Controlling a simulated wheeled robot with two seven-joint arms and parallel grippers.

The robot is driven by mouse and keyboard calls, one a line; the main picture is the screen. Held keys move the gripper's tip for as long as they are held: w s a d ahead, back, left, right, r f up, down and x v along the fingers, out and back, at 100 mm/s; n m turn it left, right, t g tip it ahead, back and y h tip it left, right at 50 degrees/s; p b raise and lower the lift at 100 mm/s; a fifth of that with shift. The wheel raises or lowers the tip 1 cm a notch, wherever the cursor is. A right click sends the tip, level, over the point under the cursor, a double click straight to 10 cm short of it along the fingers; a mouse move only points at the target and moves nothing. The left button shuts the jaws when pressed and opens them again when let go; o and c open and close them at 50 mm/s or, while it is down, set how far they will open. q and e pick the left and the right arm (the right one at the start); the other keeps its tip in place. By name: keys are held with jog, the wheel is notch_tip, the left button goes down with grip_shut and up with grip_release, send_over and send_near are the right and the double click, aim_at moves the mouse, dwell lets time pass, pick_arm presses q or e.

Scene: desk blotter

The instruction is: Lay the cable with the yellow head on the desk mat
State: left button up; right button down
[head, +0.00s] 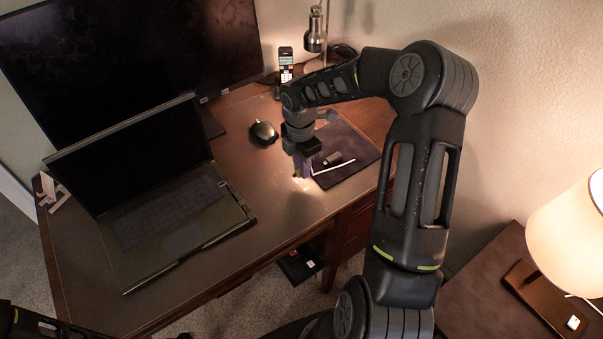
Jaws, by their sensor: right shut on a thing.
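My right gripper (301,168) points down over the desk at the left edge of the dark desk mat (355,150). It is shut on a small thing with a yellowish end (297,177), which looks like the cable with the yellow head. Most of it is hidden by the fingers, and I cannot tell whether it touches the desk. A white stick-like thing (335,167) and a small dark block (332,158) lie on the mat just right of the gripper. Only dark links of my left arm show at the bottom left; its gripper is out of view.
An open laptop (170,210) fills the left of the desk, with a monitor (130,60) behind. A black mouse (264,132) lies left of the gripper. A phone (285,65) and metal lamp (315,35) stand behind. The mat's right part is bare.

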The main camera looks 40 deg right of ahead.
jog(key=shift+f, duration=1.75)
jog(key=shift+f, duration=0.1)
jog(key=shift+f, duration=0.15)
jog(key=c, duration=1.3)
grip_release()
notch_tip(320, 180, up, 12)
jog(key=b, duration=0.1)
jog(key=shift+a+r, duration=0.2)
jog(key=shift+r, duration=0.05)
